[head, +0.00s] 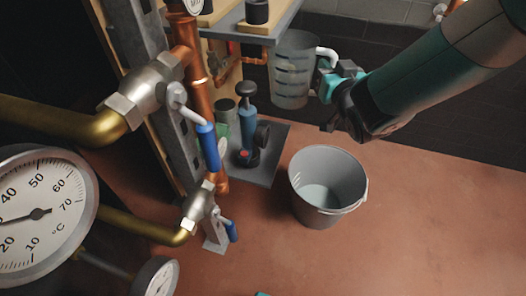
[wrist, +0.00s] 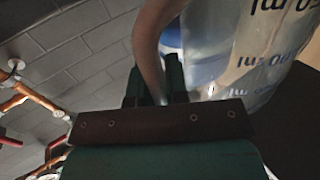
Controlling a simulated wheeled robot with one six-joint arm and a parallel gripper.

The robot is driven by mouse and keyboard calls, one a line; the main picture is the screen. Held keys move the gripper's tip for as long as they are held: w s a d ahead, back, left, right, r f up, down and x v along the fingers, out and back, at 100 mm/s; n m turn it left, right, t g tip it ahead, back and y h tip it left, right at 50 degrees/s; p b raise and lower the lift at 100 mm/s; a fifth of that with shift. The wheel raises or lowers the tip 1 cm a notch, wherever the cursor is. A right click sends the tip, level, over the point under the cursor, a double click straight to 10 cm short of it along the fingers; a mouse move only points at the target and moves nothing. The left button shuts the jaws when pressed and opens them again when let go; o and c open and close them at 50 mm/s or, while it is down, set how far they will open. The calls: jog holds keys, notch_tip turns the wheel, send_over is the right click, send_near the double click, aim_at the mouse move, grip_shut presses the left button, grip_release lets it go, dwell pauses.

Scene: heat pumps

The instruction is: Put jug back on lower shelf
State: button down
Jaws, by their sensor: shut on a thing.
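The jug (head: 293,72) is a clear, upright measuring jug with a white handle and level markings. It hangs in the air above the grey bucket, near the end of the upper shelf (head: 270,22). My gripper (head: 326,72) is to its right, shut on the jug's handle. The wrist view shows the handle between the fingers (wrist: 155,92) and the jug's marked wall (wrist: 240,45) close by. The lower shelf (head: 272,160) is a grey plate low down, left of the bucket, holding a blue pump-like tool (head: 248,125) and small containers.
A grey bucket (head: 328,185) stands on the reddish floor below the jug. Copper pipes (head: 196,75), valves with blue levers and a large dial gauge (head: 38,212) fill the left. Open floor (head: 440,190) lies to the right.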

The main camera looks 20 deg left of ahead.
jog(key=y+b, duration=0.1)
jog(key=b, duration=0.1)
send_over(300, 100)
jog(key=x, duration=0.2)
jog(key=shift+w+f+n+g, duration=0.1)
jog(key=shift+f+n+g, duration=0.25)
jog(key=shift+f, duration=0.35)
notch_tip(300, 100, down, 6)
jog(key=b, duration=0.3)
jog(key=shift+a+r, duration=0.1)
jog(key=shift+r, duration=0.1)
notch_tip(300, 100, down, 4)
jog(key=b, duration=0.2)
jog(key=shift+b, duration=0.4)
jog(key=c, duration=1.1)
grip_release()
